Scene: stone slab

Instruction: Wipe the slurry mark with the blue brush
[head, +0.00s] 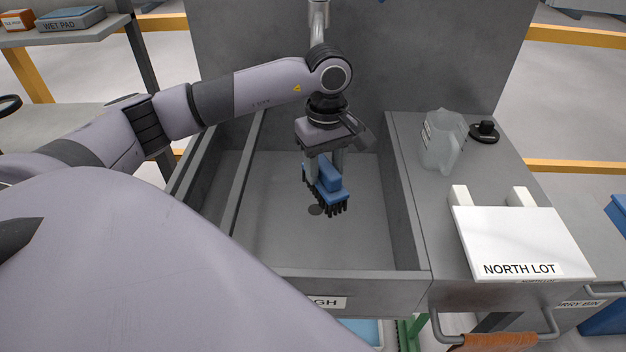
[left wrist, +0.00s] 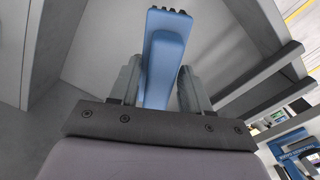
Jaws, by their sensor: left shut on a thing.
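The blue brush (head: 329,186) has a blue block body and dark bristles pointing down. My left gripper (head: 323,170) is shut on it, over the floor of the open grey trough (head: 275,225). In the left wrist view the brush (left wrist: 163,65) sits between the two fingers (left wrist: 157,88), its bristle ends at the top. I cannot tell whether the bristles touch the floor. My right gripper is not in view.
Trough walls enclose the brush, with a tall grey panel (head: 440,50) behind. On the right counter stand a clear jug (head: 441,142), a black knobbed disc (head: 485,132) and a white slab (head: 515,235) labelled NORTH LOT. A shelf (head: 75,38) with boxes is at upper left.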

